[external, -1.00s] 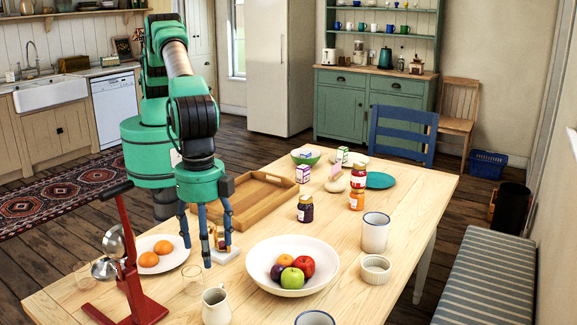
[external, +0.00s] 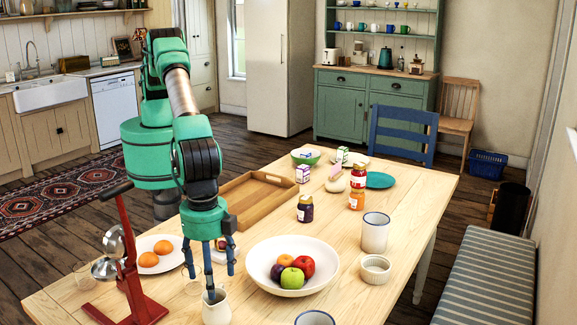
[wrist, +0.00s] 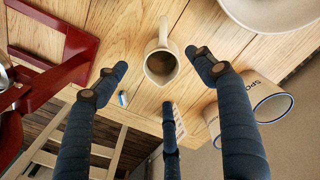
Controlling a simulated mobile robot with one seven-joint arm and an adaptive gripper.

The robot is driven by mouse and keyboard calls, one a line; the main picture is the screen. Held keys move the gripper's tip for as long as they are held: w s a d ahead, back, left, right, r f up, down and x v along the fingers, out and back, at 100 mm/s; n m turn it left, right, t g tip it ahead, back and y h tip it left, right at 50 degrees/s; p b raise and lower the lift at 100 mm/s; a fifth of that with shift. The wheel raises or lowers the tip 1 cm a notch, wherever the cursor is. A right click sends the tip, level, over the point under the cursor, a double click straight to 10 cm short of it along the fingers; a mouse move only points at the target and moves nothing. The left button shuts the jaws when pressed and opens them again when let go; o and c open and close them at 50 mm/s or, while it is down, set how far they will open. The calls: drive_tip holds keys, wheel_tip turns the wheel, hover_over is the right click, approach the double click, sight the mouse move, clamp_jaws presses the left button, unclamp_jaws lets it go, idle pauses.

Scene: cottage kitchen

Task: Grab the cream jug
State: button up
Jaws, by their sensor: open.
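The cream jug (external: 216,309) stands upright on the table near its front edge, left of the white fruit bowl. In the wrist view the jug (wrist: 161,66) lies between my spread fingertips, its handle pointing to the top of the picture. My gripper (external: 212,280) is open, pointing down, with its fingers over the jug's mouth. One finger overlaps the jug's rim in the external view; I cannot tell whether it touches. Nothing is held.
A red metal stand (external: 130,265) is close on the left, beside a plate of oranges (external: 148,259). The fruit bowl (external: 259,280) is close on the right. A mug (external: 315,318) is at the front edge.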

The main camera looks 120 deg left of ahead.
sight(218, 306)
idle(0.3)
wheel_tip(218, 306, down, 5)
drive_tip(key=shift+f, duration=0.1)
idle(0.4)
drive_tip(key=shift+c, duration=0.5)
clamp_jaws()
